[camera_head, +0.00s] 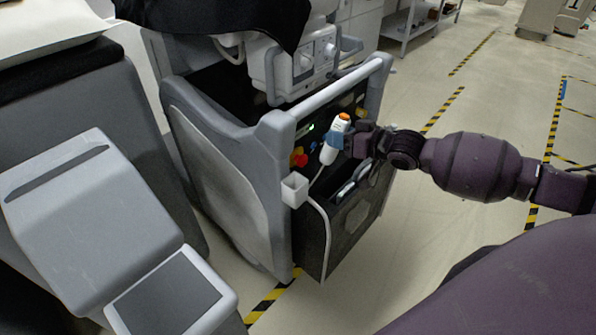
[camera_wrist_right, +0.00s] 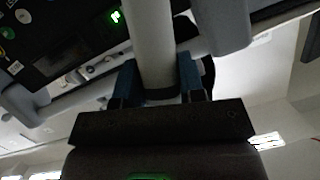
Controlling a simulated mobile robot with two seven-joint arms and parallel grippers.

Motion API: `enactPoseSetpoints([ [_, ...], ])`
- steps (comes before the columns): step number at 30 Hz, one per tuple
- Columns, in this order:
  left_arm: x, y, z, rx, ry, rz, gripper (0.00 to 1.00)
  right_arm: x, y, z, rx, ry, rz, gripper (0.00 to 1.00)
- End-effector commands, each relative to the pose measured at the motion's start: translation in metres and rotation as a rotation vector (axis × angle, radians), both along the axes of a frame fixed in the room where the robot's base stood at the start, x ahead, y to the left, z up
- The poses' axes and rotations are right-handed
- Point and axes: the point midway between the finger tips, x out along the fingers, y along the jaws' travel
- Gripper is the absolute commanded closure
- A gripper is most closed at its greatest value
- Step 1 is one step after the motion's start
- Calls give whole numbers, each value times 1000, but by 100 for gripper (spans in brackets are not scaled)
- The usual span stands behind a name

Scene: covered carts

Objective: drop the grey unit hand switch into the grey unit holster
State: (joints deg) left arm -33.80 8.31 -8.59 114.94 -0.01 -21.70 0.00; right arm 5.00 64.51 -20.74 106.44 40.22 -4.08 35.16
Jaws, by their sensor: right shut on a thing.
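The hand switch (camera_head: 329,153) is a white handle with an orange top and a cord hanging from its lower end. My right gripper (camera_head: 343,141) is shut on it and holds it tilted, in front of the grey unit's panel. In the right wrist view the white handle (camera_wrist_right: 152,45) stands between the blue fingertips of the right gripper (camera_wrist_right: 157,80). The holster (camera_head: 295,188) is a small white open-topped box on the grey unit's front corner. It is below and left of the switch, apart from it. My left gripper is not in view.
The grey unit (camera_head: 232,165) has a thick push bar (camera_head: 335,88) above the panel. A dark bin (camera_head: 343,225) is below. Another grey cart (camera_head: 92,205) stands at left. Open floor is at right.

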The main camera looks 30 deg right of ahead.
Motion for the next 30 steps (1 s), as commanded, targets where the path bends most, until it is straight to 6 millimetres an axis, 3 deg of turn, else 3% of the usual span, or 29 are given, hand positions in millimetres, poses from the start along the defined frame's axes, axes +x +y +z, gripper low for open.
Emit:
enactPoseSetpoints([
  [12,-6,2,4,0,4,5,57,10,71,3,4,-4,1,94],
  [18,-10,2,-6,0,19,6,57,11,78,-32,1,1,-1,94],
  [25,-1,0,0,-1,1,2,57,11,82,-45,0,0,0,94],
  [28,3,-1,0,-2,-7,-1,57,12,87,-60,1,2,-1,94],
  [30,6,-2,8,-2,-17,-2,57,13,92,-53,-56,2,2,94],
])
